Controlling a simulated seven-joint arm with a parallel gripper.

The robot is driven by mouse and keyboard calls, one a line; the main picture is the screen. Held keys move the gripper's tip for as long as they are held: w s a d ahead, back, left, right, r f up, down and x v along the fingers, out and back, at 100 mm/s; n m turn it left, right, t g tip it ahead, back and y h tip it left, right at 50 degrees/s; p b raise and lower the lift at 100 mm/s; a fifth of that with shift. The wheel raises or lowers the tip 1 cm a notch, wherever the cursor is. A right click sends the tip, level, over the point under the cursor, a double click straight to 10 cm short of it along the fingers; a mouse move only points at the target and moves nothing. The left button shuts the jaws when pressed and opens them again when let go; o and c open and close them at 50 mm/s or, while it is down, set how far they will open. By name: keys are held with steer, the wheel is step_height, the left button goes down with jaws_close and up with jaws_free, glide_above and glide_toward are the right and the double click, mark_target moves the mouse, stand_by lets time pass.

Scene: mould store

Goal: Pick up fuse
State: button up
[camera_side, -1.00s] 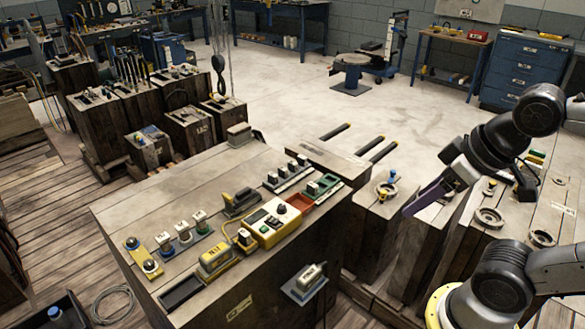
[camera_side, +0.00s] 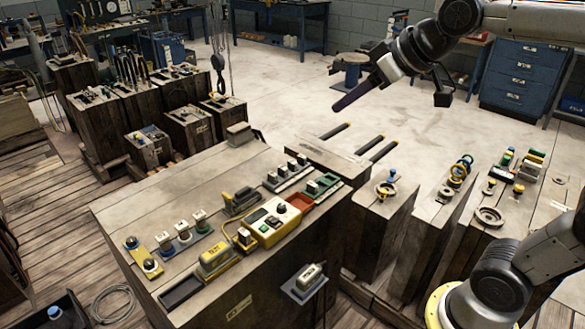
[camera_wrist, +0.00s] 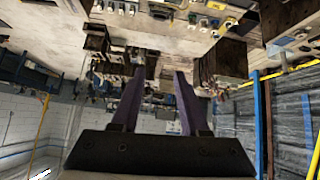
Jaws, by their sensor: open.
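My gripper (camera_side: 345,103) hangs in the air above the pale floor, behind and to the right of the large wooden block. Its long purple fingers point down and left. In the wrist view, my gripper (camera_wrist: 159,76) has its two fingers apart with nothing held between them. Several small pale fuse-like pieces with coloured bases (camera_side: 183,233) stand on the block's left side. Another pale piece (camera_side: 310,272) sits on a grey plate at its front. I cannot tell which one is the fuse. My gripper touches none of them.
The large wooden block (camera_side: 130,207) also bears a yellow control box (camera_side: 268,222), a red tray (camera_side: 299,201) and a yellow-handled piece (camera_side: 214,258). Narrower blocks with round fittings (camera_side: 386,188) stand to the right. The floor behind is mostly clear.

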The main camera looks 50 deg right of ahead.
steer(key=w+d, duration=0.2)
steer(key=w, duration=0.6)
steer(key=m+g+h, duration=0.1)
steer(key=m+g, duration=0.2)
glide_above(292, 162)
steer(key=s, duration=0.4)
step_height(292, 162, down, 35)
steer(key=shift+a+x, duration=0.2)
steer(key=shift+x, duration=3.1)
